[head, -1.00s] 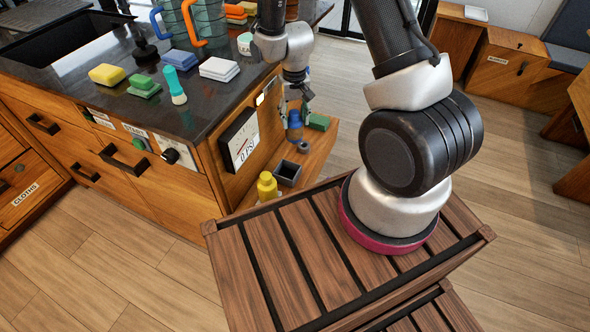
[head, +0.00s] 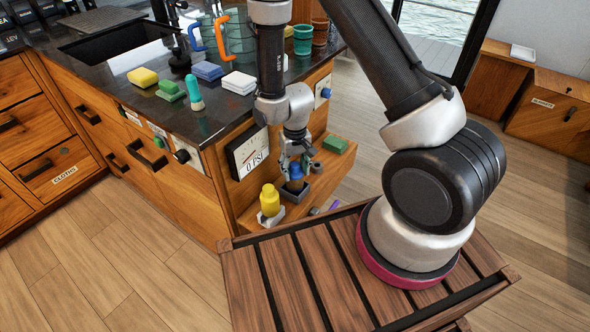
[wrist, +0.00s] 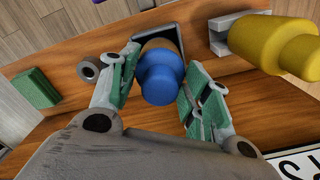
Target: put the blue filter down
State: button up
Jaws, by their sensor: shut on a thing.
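The blue filter (head: 296,171) is between the fingers of my gripper (head: 296,160), low over the small dark grey square holder (head: 297,196) on the wooden ledge. In the wrist view the blue filter (wrist: 161,78) sits between the green finger pads of my gripper (wrist: 160,88), with the dark holder (wrist: 158,32) around or just behind its far end. I cannot tell whether its bottom touches the holder's floor. My gripper is shut on the filter.
A grey ring (head: 316,167) and a green block (head: 335,144) are on the ledge to the right. The counter with its 0 PSI gauge (head: 248,154) rises close behind.

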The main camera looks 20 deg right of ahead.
jog(key=shift+f, duration=0.35)
jog(key=shift+f, duration=0.1)
jog(key=o, duration=0.8)
jog(key=d+r+t, duration=0.1)
jog(key=d+r, duration=0.1)
jog(key=r, duration=0.9)
jog(key=d+r, duration=0.2)
jog(key=r, duration=1)
jog(key=s+d+r+t, duration=0.1)
jog(key=s+d+r, duration=0.2)
jog(key=s+r, duration=0.3)
jog(key=s+d+r+t, duration=0.1)
jog(key=s+d+r, duration=0.3)
jog(key=s+r, duration=0.2)
jog(key=s+d+r+t, duration=0.1)
jog(key=s+d+r, duration=0.3)
jog(key=s+r, duration=0.3)
jog(key=shift+r+m, duration=0.1)
jog(key=shift+m, duration=0.3)
